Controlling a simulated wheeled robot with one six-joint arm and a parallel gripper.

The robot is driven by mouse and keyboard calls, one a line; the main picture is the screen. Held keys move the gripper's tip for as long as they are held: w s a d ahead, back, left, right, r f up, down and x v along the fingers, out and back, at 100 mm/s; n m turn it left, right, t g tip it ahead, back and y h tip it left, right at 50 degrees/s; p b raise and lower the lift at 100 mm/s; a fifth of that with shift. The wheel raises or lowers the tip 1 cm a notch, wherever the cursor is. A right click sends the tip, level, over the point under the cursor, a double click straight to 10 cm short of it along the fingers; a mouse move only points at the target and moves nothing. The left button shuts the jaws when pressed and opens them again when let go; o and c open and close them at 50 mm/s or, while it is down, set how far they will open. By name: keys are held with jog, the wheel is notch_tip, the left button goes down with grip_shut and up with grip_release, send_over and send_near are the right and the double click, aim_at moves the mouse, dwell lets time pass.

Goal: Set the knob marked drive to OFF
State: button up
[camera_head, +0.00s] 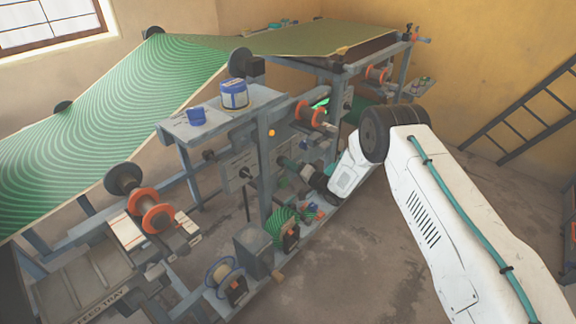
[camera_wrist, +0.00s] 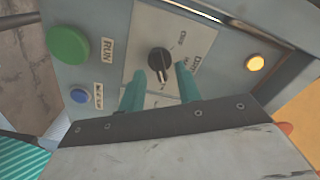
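The black drive knob (camera_wrist: 159,59) sits on a pale plate (camera_wrist: 190,22) of a grey control panel in the wrist view. Its white mark points down in the picture. Small rotated lettering right of the knob seems to read OFF, IN and DRIVE, with OFF uppermost; it is partly blurred. My gripper (camera_wrist: 159,74) is open, with one teal finger left of the knob and one right of it. The fingers appear apart from the knob; their exact depth is unclear. In the head view my gripper (camera_head: 289,163) is low beside the press frame, and the knob cannot be made out clearly.
A lit amber lamp (camera_wrist: 255,63) is at the right. Rollers, a blue-and-white tin (camera_head: 233,95) and green coils (camera_head: 282,228) crowd the press. Open floor (camera_head: 350,265) lies in front.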

jog(key=shift+x, duration=0.95)
grip_shut()
jog(key=shift+n, duration=0.4)
jog(key=n, duration=2.3)
jog(key=shift+f, duration=0.1)
